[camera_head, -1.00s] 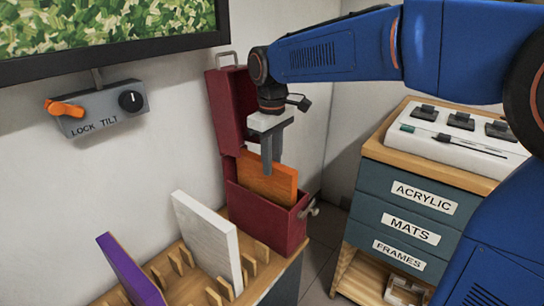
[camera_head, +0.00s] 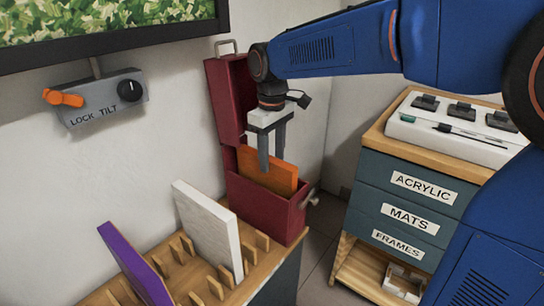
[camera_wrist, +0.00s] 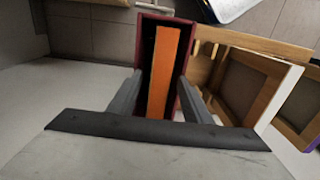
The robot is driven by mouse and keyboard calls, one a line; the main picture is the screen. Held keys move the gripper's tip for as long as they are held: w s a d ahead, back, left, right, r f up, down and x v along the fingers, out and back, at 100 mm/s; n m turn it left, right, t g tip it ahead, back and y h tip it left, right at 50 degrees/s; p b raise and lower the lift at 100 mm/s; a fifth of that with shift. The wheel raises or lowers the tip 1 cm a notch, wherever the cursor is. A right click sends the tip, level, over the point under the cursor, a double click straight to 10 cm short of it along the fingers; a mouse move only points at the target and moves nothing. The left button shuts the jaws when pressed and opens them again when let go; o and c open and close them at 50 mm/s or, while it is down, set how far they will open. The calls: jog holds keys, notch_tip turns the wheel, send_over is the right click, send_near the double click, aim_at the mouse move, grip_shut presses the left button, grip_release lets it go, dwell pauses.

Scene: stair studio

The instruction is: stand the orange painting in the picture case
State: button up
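The orange painting (camera_head: 268,172) stands in the red picture case (camera_head: 262,212), its upper part showing above the front wall. Its lower part is hidden inside. The case lid (camera_head: 229,100) is raised against the wall. My gripper (camera_head: 272,163) is above the case, fingers pointing down. In the wrist view, the painting (camera_wrist: 164,70) shows as an orange strip inside the dark case opening. The fingers (camera_wrist: 158,98) are spread on either side of it with gaps, so the gripper looks open and empty.
A wooden slotted rack (camera_head: 180,262) holds a white panel (camera_head: 207,228) and a purple panel (camera_head: 133,262), left of the case. A drawer cabinet (camera_head: 405,205) stands to the right. A lock-tilt box (camera_head: 98,103) is on the wall below a framed green picture (camera_head: 105,28).

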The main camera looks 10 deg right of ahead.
notch_tip(320, 180, up, 17)
jog(key=s+d+f+m+t, duration=0.1)
jog(key=s+d+f+m, duration=0.1)
jog(key=s+d+f, duration=0.3)
jog(key=s+d+f+m+t, duration=0.1)
jog(key=s+d+f+m, duration=0.15)
jog(key=s+d, duration=0.45)
jog(key=s+d+f+m+t, duration=0.1)
jog(key=s+d+f+m, duration=0.1)
jog(key=s+d+f, duration=0.2)
jog(key=s+d+f+m+t, duration=0.1)
jog(key=s+d+f, duration=0.3)
jog(key=s+f, duration=0.4)
notch_tip(320, 180, down, 4)
jog(key=shift+d+f+m+t, duration=0.15)
jog(key=shift+d+m+t, duration=0.25)
jog(key=shift+m, duration=0.35)
